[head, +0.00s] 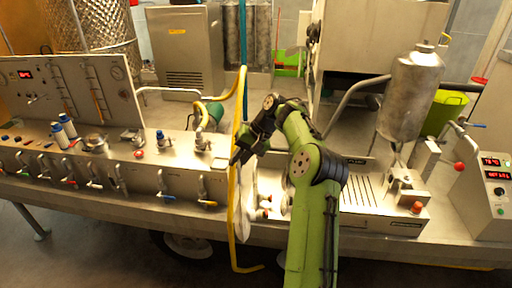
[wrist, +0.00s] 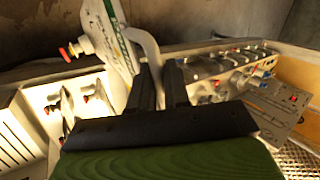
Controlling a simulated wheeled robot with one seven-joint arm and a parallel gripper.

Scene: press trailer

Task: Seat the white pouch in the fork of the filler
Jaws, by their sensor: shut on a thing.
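The white pouch (wrist: 103,32) shows in the wrist view just beyond my fingertips, tilted, with a green stripe and a red cap at its left.
The yellow pipe (head: 232,225) stands upright close to my gripper. The left bench (head: 178,180) carries a row of valves, with bottles on top. A control box (head: 490,190) stands at the far right. Open floor lies in front of the left bench.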

